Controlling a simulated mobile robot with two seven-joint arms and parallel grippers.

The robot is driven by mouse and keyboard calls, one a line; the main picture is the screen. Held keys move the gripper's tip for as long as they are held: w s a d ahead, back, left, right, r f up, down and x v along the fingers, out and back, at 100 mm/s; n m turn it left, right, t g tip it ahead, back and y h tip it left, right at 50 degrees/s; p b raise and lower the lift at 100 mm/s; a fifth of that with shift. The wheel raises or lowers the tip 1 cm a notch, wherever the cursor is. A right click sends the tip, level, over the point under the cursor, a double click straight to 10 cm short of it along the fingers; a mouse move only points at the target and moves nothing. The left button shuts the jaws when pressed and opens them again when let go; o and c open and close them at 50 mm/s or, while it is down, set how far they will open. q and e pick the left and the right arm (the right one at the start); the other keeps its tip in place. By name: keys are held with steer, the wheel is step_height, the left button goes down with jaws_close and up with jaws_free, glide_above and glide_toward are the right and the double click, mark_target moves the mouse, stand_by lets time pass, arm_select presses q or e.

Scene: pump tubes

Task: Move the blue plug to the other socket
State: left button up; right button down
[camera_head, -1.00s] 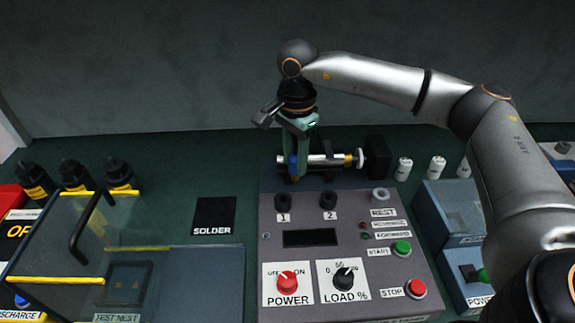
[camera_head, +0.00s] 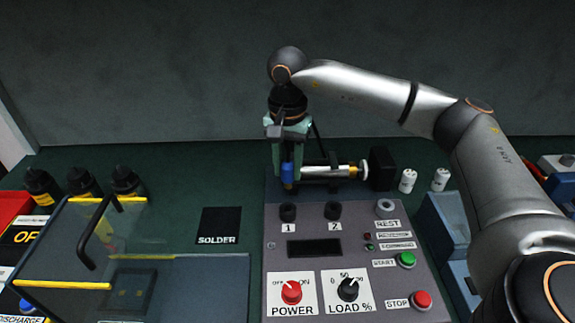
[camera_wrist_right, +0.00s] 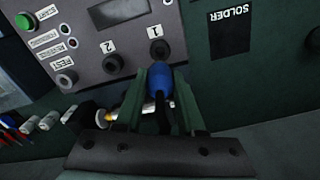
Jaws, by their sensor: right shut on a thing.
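The blue plug (camera_head: 287,171) is held in my right gripper (camera_head: 287,176), whose green fingers are shut on it. It hangs behind the control panel (camera_head: 262,262), near socket 1 (camera_head: 288,212). Socket 2 (camera_head: 333,210) stands to the right of socket 1, and the REST socket (camera_head: 385,207) is further right. All three look empty. My left gripper is out of view.
A metal pump cylinder (camera_head: 335,171) with a black block (camera_head: 382,168) lies just behind the panel, close to my gripper. A clear guard with a black handle (camera_head: 98,232) stands at left. The green bench around the SOLDER pad (camera_head: 220,224) is free.

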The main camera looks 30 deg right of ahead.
mark_target(288, 187)
steer(key=shift+f+b, duration=1.7)
steer(key=shift+f, duration=1.15)
steer(key=shift+f+b, duration=1.35)
steer(key=shift+f, duration=0.65)
steer(key=shift+c, duration=2.2)
jaws_free()
